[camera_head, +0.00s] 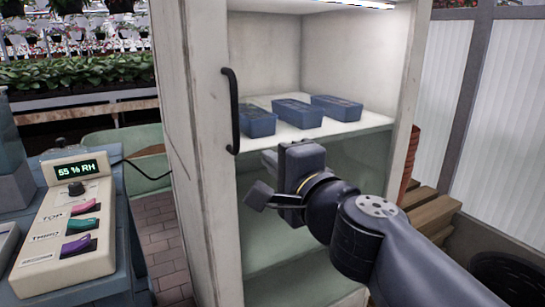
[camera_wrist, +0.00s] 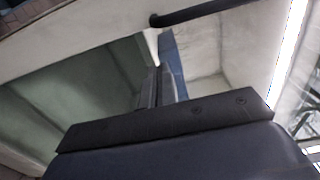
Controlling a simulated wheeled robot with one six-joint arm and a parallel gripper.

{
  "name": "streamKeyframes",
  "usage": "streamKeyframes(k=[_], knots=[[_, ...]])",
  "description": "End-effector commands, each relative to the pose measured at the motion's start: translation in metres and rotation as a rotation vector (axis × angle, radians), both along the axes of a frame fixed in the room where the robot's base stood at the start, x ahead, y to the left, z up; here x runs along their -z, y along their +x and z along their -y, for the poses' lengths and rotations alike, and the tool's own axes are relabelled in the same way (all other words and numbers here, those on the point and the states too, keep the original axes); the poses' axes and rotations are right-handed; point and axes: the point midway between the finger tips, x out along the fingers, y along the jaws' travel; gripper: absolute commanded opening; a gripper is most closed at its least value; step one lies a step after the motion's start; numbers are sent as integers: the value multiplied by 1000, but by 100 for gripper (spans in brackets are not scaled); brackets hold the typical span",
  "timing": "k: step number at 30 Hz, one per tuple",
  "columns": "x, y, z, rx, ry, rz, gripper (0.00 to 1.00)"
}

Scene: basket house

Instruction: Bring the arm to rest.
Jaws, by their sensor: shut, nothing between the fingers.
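My arm reaches in from the lower right in the head view. My gripper (camera_head: 270,160) is in front of the white cabinet's open front, just below the shelf with the blue trays. In the wrist view my gripper's fingers (camera_wrist: 158,88) are together with nothing between them. The cabinet (camera_head: 190,150) has a black handle (camera_head: 232,112) to the left of and above my gripper. The handle also crosses the top of the wrist view (camera_wrist: 200,12). The fingers look apart from the handle.
Blue trays (camera_head: 297,113) stand on the upper shelf (camera_head: 350,128). At left is a control box (camera_head: 68,225) with a "55 % RH" display and coloured switches. Wooden boards (camera_head: 430,212) lie right of the cabinet. Plants (camera_head: 75,72) fill the back left. Brick floor shows between box and cabinet.

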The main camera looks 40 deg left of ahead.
Motion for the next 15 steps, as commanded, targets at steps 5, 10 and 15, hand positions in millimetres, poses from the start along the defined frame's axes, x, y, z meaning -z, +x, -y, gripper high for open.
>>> streamKeyframes(k=[5,10,15], knots=[[-1,-32,12,-4,2,3,0],[-1,-56,23,-3,0,2,0],[0,-68,28,0,0,2,0]])
